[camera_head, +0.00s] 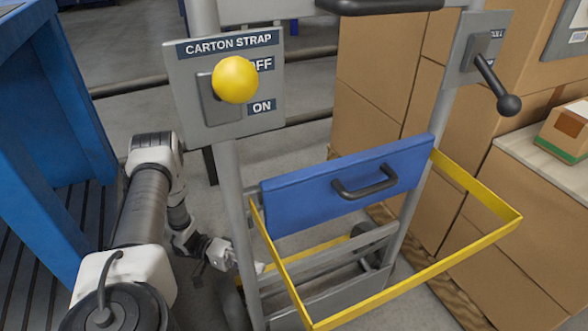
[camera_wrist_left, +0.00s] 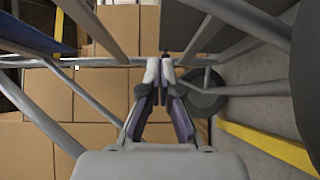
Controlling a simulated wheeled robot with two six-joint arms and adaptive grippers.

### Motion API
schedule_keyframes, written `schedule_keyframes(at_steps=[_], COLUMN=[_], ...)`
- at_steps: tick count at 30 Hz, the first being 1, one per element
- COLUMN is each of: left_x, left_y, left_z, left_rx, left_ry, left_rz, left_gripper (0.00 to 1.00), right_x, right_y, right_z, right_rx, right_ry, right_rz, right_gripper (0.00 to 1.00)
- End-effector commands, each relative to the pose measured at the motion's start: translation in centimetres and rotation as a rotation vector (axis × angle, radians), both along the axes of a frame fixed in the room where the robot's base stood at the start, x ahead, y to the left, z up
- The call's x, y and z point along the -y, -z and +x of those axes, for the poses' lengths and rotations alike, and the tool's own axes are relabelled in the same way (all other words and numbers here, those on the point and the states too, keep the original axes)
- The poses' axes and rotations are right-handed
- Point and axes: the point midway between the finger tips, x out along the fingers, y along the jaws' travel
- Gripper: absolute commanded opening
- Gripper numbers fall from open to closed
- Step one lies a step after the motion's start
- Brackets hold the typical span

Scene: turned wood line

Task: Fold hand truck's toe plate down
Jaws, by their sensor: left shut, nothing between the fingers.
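The hand truck's grey frame (camera_head: 237,200) stands upright in the middle of the head view. A blue panel (camera_head: 320,192) with a dark handle (camera_head: 364,182) is set across it, with a yellow loop (camera_head: 430,272) around it. Grey crosspieces and a plate (camera_head: 335,300) show low down; I cannot tell for certain which part is the toe plate. My left gripper (camera_head: 252,268) is low beside the frame's left rail. In the left wrist view it (camera_wrist_left: 167,65) is shut and empty, near grey bars (camera_wrist_left: 100,62); contact cannot be told. My right gripper is not in view.
A carton strap switch (camera_head: 228,90) with a yellow knob is on the left rail, and a black-knobbed lever (camera_head: 495,85) on the right. Cardboard boxes (camera_head: 400,70) fill the right. A blue structure (camera_head: 40,130) stands left. A wheel (camera_wrist_left: 207,98) is close beside my left fingers.

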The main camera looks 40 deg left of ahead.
Motion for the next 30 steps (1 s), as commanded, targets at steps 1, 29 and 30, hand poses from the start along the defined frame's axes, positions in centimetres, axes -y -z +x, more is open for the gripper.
schedule_keyframes(at_steps=[1, 29, 30], left_x=[0.6, 12.4, 12.4], left_y=[-0.2, 0.2, 0.2], left_z=[0.3, 2.1, 2.1], left_rx=[0.000, -0.002, -0.002], left_ry=[0.003, 0.001, 0.001], left_rz=[-0.002, 0.001, 0.001], left_gripper=[0.00, 0.00, 0.00], right_x=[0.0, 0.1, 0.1], right_y=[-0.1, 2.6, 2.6], right_z=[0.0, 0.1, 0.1], right_rx=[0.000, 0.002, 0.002], right_ry=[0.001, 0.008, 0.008], right_rz=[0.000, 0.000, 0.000], right_gripper=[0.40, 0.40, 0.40])
